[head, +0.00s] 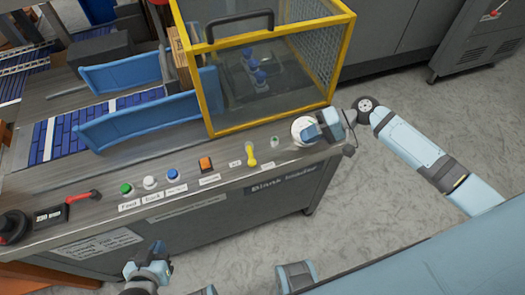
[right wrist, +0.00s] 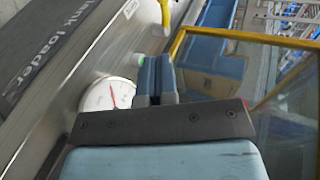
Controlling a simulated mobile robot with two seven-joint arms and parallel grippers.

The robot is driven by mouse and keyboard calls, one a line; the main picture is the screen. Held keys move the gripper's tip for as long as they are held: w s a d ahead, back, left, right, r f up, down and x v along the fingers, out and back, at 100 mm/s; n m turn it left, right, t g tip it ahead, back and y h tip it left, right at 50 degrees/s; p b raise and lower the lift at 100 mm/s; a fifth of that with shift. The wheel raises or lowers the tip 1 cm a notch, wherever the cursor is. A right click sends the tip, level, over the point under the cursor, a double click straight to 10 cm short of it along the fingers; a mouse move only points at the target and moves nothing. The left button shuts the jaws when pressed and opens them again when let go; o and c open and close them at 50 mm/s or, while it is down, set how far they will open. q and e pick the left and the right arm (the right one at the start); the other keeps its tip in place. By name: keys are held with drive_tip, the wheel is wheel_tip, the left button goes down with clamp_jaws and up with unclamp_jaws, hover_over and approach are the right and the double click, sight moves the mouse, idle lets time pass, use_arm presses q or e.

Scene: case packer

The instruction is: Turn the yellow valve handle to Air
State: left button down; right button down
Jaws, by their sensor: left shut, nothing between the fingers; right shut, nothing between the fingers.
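The yellow valve handle (head: 251,157) is on the front panel of the machine, between two small white labels whose text is too small to read. It stands roughly upright in the head view, and part of it shows at the top of the right wrist view (right wrist: 165,12). My right gripper (head: 306,132) is shut and empty, over the white round gauge (head: 299,124), to the right of the handle and apart from it. Its closed fingers (right wrist: 155,62) point toward the handle side in the right wrist view. My left gripper (head: 157,248) is shut and empty, low in front of the machine.
The gauge (right wrist: 97,97) has a red needle. A yellow-framed clear guard (head: 211,118) stands behind the panel. Left of the handle are an orange switch (head: 205,164) and blue (head: 173,174), white (head: 150,182) and green (head: 126,188) buttons. A small pale green lamp (head: 275,141) sits between handle and gauge.

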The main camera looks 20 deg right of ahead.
approach(250, 155)
drive_tip(key=x, duration=0.5)
drive_tip(key=shift+s+d+f+p, duration=0.2)
drive_tip(key=shift+s+f+p, duration=0.15)
drive_tip(key=shift+s, duration=0.1)
drive_tip(key=shift+w+a+f, duration=0.1)
drive_tip(key=shift+a+f, duration=0.05)
drive_tip(key=shift+a, duration=0.55)
drive_tip(key=shift+a, duration=0.1)
